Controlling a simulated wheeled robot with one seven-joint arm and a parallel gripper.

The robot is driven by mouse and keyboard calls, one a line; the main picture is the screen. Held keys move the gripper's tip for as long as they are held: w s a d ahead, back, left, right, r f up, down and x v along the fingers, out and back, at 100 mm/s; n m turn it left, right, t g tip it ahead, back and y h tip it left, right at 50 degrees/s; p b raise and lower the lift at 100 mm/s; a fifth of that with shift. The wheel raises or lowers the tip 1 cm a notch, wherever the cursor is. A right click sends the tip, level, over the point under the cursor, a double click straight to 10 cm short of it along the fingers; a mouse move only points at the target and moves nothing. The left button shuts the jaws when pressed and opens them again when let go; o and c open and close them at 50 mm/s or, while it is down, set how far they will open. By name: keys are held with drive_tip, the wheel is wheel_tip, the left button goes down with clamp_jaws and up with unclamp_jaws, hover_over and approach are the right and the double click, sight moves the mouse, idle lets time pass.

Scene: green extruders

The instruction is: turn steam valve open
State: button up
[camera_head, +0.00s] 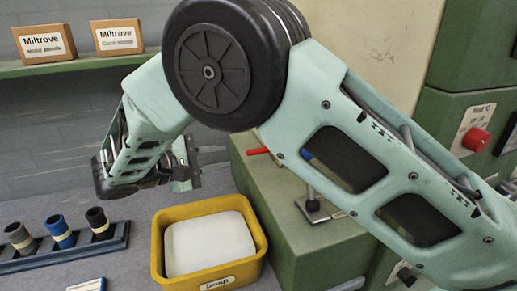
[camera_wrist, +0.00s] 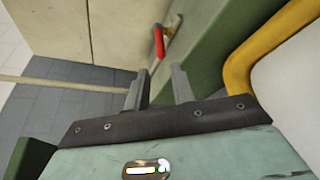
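A red lever handle (camera_wrist: 158,41), which looks like the steam valve, shows in the wrist view on a small metal fitting against the green machine side. In the head view a red handle (camera_head: 258,151) sticks out beside the green machine, its mount hidden behind my arm. My gripper (camera_wrist: 160,82) has its two fingers apart with nothing between them. The red handle lies beyond the fingertips, roughly in line with the gap, not touching. In the head view my gripper (camera_head: 190,165) is left of the red handle, above the yellow bin.
The yellow bin (camera_head: 158,255) with a white block (camera_head: 210,243) stands beside the green machine (camera_head: 285,225). A blue-tipped lever (camera_head: 307,172) rises from the machine top. A red knob (camera_head: 476,140) is at right. Boxes (camera_head: 45,42) sit on a shelf.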

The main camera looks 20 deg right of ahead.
sight(251, 152)
drive_tip(key=p+x, duration=0.2)
drive_tip(key=x, duration=1)
drive_tip(key=shift+w+d+f+p, duration=0.1)
drive_tip(key=shift+d+p, duration=0.15)
drive_tip(key=shift+p, duration=0.1)
clamp_jaws()
